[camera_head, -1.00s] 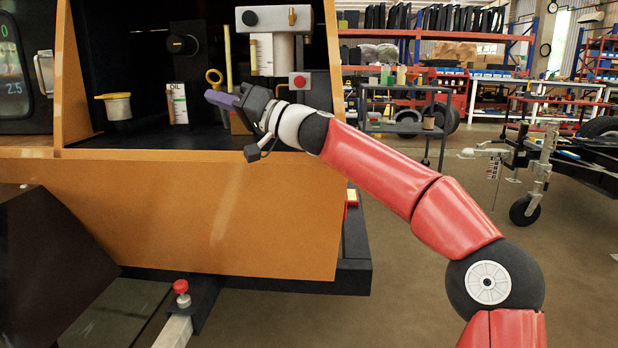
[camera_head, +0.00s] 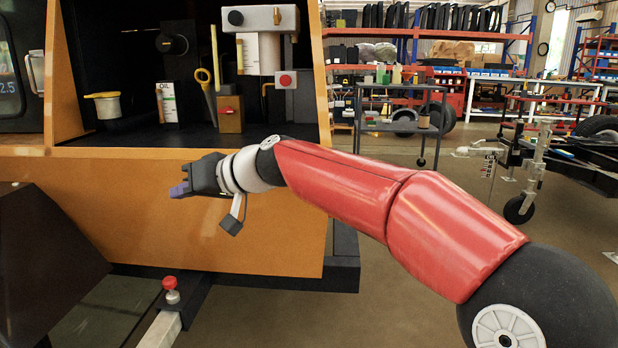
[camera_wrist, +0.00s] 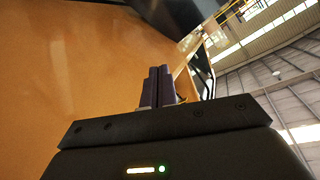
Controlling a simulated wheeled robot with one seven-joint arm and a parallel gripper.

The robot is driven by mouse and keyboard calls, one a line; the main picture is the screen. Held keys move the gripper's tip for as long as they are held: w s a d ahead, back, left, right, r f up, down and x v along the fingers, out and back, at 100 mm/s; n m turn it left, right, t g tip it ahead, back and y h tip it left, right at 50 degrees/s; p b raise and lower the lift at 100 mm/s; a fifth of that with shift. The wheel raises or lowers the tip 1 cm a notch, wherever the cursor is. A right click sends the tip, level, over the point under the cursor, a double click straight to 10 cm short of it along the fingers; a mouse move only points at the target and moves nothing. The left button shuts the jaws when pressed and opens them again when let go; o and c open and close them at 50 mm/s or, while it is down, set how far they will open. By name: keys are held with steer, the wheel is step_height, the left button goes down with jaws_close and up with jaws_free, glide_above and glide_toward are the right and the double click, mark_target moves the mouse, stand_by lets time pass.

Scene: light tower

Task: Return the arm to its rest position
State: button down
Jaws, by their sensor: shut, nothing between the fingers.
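My gripper (camera_head: 180,191) is shut and empty, with its purple fingertips together. It hangs in front of the orange front panel of the light tower (camera_head: 130,225), below the sill of the open compartment, and points left. In the wrist view the two purple fingers (camera_wrist: 158,86) lie side by side with the orange panel beyond them on the left. My red arm reaches in from the lower right, partly bent.
The compartment holds an oil carton (camera_head: 168,102), a yellow-handled dipstick (camera_head: 204,78) and a yellow-topped cup (camera_head: 105,104). A red-knobbed post (camera_head: 171,290) stands low in front. A cart (camera_head: 400,115) and a trailer jack (camera_head: 525,170) stand to the right, with open floor between.

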steer(key=s+d+f+m+t+h, duration=0.1)
steer(key=s+d+f+m+h, duration=0.25)
steer(key=s+d+f, duration=0.65)
steer(key=s+d+f+m+h, duration=0.25)
steer(key=s+d+h, duration=0.3)
steer(key=d, duration=0.95)
steer(key=s+d+f+m+t+h, duration=0.15)
steer(key=s+d+f+h, duration=0.25)
steer(key=s+d+f, duration=0.65)
step_height(320, 180, up, 16)
steer(key=w+d+m+g+p, duration=0.1)
steer(key=d+p, duration=0.1)
steer(key=p, duration=1.1)
steer(key=shift+p, duration=0.35)
steer(key=shift+d, duration=0.1)
